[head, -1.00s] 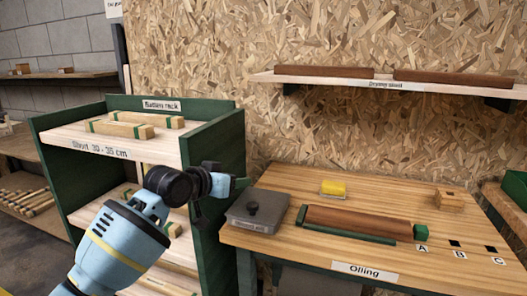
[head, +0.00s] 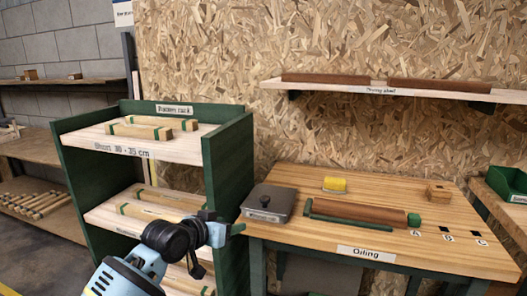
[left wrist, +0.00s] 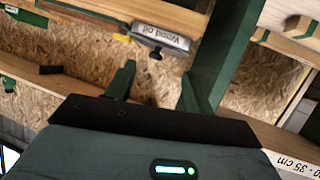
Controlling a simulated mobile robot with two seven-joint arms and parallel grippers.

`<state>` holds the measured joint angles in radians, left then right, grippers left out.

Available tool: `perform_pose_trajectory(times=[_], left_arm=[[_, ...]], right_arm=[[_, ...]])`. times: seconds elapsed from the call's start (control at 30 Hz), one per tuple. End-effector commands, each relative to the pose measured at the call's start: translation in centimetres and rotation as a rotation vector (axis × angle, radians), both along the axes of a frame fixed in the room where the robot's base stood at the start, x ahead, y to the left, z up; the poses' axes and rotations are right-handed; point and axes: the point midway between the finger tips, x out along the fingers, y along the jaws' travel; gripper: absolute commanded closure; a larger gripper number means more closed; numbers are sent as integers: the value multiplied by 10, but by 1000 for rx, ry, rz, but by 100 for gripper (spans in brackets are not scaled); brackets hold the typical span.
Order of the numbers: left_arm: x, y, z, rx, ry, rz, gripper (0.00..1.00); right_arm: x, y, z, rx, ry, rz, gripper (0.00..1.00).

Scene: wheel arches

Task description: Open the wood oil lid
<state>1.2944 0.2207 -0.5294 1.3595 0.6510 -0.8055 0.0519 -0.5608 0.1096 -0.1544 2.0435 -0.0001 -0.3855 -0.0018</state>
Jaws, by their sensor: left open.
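The wood oil box (head: 268,204) is a grey box at the left end of the oiling table. Its lid, with a black knob (head: 265,200), sits on top and looks closed. The box also shows in the left wrist view (left wrist: 161,38), its "Wood oil" label upside down and the knob (left wrist: 155,54) hanging below it in the picture. My left gripper (head: 222,227) is just left of and below the box in the head view, apart from it. Its green fingers (left wrist: 155,84) are spread and empty, with the knob between them in the wrist picture but farther off.
The green batten rack (head: 228,165) stands close behind and left of my gripper. On the oiling table (head: 395,250) are a brown batten (head: 360,211) in a green holder, a yellow sponge (head: 335,184) and a small wooden block (head: 438,192). A drying shelf (head: 380,88) hangs above.

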Motion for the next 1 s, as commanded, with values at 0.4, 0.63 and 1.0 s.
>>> perform_pose_trajectory(times=[0.4,0.63,1.0], left_arm=[[-105,9,-135,-22,111,58,47],[-183,21,-191,-15,166,107,47],[-325,51,-240,35,243,192,47]], right_arm=[[3,-1,28,-2,-19,1,42],[8,-2,42,-5,-35,3,42],[29,-4,76,-8,-96,5,42]])
